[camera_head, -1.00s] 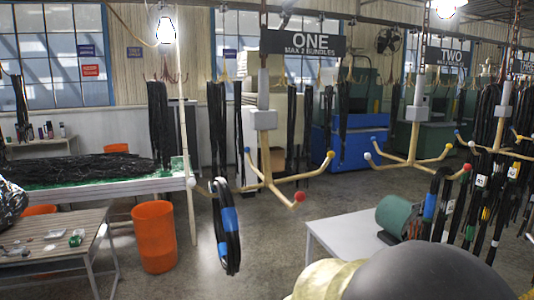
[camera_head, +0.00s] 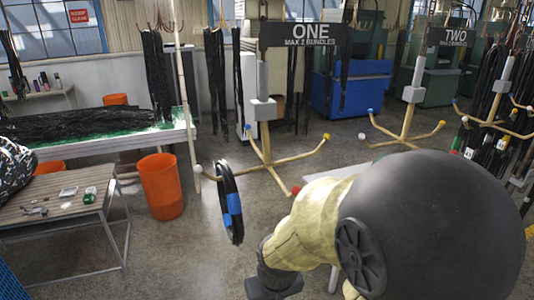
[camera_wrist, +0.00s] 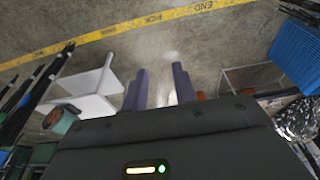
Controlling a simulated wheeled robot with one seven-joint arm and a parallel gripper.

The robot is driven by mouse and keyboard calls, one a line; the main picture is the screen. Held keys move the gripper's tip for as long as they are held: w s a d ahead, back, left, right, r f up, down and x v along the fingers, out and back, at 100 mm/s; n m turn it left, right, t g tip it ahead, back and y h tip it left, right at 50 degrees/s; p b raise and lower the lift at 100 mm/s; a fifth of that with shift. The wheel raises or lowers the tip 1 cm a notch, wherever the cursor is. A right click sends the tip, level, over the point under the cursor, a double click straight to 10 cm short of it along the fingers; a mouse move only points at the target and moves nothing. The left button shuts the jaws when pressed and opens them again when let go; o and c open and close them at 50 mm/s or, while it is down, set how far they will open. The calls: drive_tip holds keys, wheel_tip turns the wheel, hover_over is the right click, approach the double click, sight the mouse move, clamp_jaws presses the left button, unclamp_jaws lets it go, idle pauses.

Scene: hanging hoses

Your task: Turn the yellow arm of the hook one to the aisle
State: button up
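Hook ONE (camera_head: 264,110) hangs below a dark sign (camera_head: 303,33) reading "ONE, MAX 2 BUNDLES". Its arms spread outward with coloured tips. The yellow-tipped arm (camera_head: 300,149) points to the right. The red tip (camera_head: 295,190) faces the near right, the blue tip (camera_head: 248,127) the back, the white tip (camera_head: 197,169) the left. A black hose bundle with blue bands (camera_head: 230,203) hangs on the white-tipped arm. My gripper (camera_wrist: 160,88) is open and empty in the wrist view, its fingers apart. In the head view it is low, below the hook and apart from it, its fingertips cut off.
Hook TWO (camera_head: 412,95) hangs to the right, with more hoses beyond. An orange bin (camera_head: 160,186) and a slatted table (camera_head: 70,205) stand at left. A white table (camera_head: 340,172) is partly hidden behind my arm. A yellow floor line (camera_wrist: 120,33) crosses the wrist view. Floor beneath the hook is clear.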

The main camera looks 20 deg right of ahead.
drive_tip(key=c, duration=0.4)
drive_tip(key=shift+f+b, duration=0.4)
clamp_jaws()
drive_tip(key=s+b+x, duration=0.2)
drive_tip(key=b+x, duration=0.6)
drive_tip(key=s+f+b+x, duration=0.1)
drive_tip(key=b+x, duration=0.7)
drive_tip(key=b, duration=0.1)
drive_tip(key=shift+s+f, duration=0.25)
